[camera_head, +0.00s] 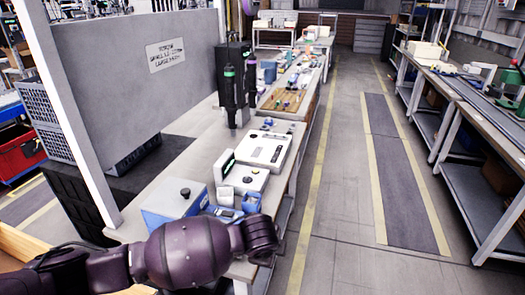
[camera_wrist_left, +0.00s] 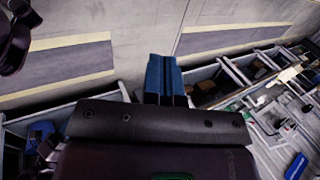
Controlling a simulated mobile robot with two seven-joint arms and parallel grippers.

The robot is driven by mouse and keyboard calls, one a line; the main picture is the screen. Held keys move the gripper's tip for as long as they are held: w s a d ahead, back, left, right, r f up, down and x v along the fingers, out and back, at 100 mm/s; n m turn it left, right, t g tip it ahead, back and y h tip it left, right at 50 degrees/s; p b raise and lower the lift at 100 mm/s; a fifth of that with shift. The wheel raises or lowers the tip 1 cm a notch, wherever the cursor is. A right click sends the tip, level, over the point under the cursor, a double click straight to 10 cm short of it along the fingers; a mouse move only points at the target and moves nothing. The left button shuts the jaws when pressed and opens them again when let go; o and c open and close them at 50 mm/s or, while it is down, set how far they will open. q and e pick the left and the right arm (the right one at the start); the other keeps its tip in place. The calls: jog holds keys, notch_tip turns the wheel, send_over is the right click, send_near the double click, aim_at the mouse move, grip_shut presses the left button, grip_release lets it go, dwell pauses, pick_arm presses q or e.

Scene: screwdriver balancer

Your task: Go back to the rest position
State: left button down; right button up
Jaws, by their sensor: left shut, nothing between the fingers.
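My left arm (camera_head: 190,252) comes in from the left in the head view and lies in front of the near end of the workbench. Its gripper is not visible in that view. In the left wrist view my left gripper (camera_wrist_left: 166,78) shows two blue fingers side by side, shut and empty. They point over the floor and apart from any object. Two dark upright screwdrivers, one with a green band (camera_head: 230,85) and one with a purple band (camera_head: 252,82), stand at the bench beside a black post. My right gripper is in neither view.
The workbench (camera_head: 190,160) holds a white device (camera_head: 263,150), a blue-sided box (camera_head: 174,200) and small blue parts. A grey partition (camera_head: 120,90) stands to its left. The floor aisle (camera_head: 340,180) is clear, with shelving benches (camera_head: 470,170) on the right.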

pick_arm(q)
jog(key=w+d+r+n+t+h, duration=0.1)
jog(key=d+r+n+t+h, duration=0.1)
jog(key=r+n+t+h, duration=0.3)
jog(key=w+d+r+n+t+h, duration=0.1)
jog(key=w+r+n+h, duration=0.15)
jog(key=r, duration=0.45)
jog(key=s+a+f+n+t+y+b, duration=0.1)
jog(key=s+a+f+n+y, duration=0.2)
jog(key=a, duration=0.4)
jog(key=s+a+f+n+t+y, duration=0.1)
jog(key=s+a+f+n+t, duration=0.15)
jog(key=a+f, duration=0.4)
jog(key=s+a+f+n+t+y+b, duration=0.15)
jog(key=a+n, duration=0.25)
jog(key=a, duration=0.5)
jog(key=s+a+f+n+g+y, duration=0.1)
jog(key=s+a+f+g+y, duration=0.1)
jog(key=s+a+f, duration=0.3)
jog(key=s+a+f+n+g+y, duration=0.2)
jog(key=s+a+f, duration=0.3)
jog(key=s+f, duration=0.5)
jog(key=s, duration=0.3)
jog(key=shift+s+a+g, duration=0.25)
jog(key=shift+a+g, duration=0.05)
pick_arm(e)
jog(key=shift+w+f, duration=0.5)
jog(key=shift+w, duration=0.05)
